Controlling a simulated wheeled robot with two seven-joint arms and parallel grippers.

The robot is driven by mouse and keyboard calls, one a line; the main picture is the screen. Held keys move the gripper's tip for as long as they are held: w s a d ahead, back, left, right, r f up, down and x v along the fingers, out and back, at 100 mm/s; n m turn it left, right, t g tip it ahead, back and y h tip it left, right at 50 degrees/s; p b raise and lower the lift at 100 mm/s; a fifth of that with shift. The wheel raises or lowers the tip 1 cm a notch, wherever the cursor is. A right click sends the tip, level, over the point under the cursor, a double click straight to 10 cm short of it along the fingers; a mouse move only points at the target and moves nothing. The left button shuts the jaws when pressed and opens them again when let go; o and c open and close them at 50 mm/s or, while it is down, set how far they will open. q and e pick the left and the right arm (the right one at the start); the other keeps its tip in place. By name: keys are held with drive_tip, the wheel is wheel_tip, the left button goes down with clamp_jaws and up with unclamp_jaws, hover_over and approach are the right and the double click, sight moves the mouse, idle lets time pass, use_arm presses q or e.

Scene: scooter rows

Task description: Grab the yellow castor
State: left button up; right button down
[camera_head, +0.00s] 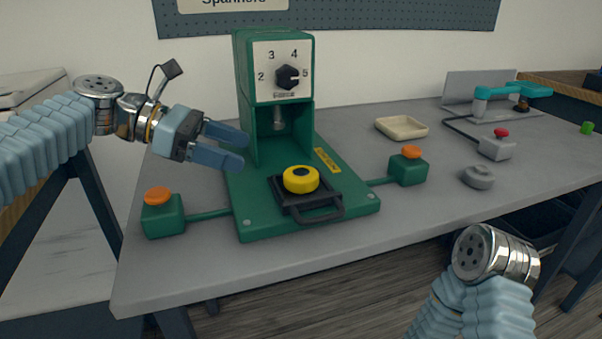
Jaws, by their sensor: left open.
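The yellow castor (301,179) is a yellow wheel with a dark centre. It lies on the black handled tray (322,214) at the front of a green press (243,87). My left gripper (239,150) is open and empty, to the left of and above the castor, beside the press column. Its blue fingers point right, and it is apart from the castor. My right arm (488,280) shows at the bottom right, in front of the bench; its gripper is not visible.
Green button boxes with orange tops stand left (163,215) and right (408,168) of the press. The grey bench (300,258) also holds a beige dish (401,127), a grey disc (478,177), a red-button box (496,147) and a teal-handled device (513,90). The front strip is clear.

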sight(308, 171)
use_arm(q)
drive_tip(key=b+x, duration=0.1)
drive_tip(key=x, duration=1)
drive_tip(key=shift+s+r, duration=0.1)
drive_tip(key=shift+s, duration=0.05)
drive_tip(key=shift+c, duration=0.2)
drive_tip(key=c, duration=0.9)
drive_tip(key=shift+c, duration=0.2)
drive_tip(key=shift+r, duration=0.2)
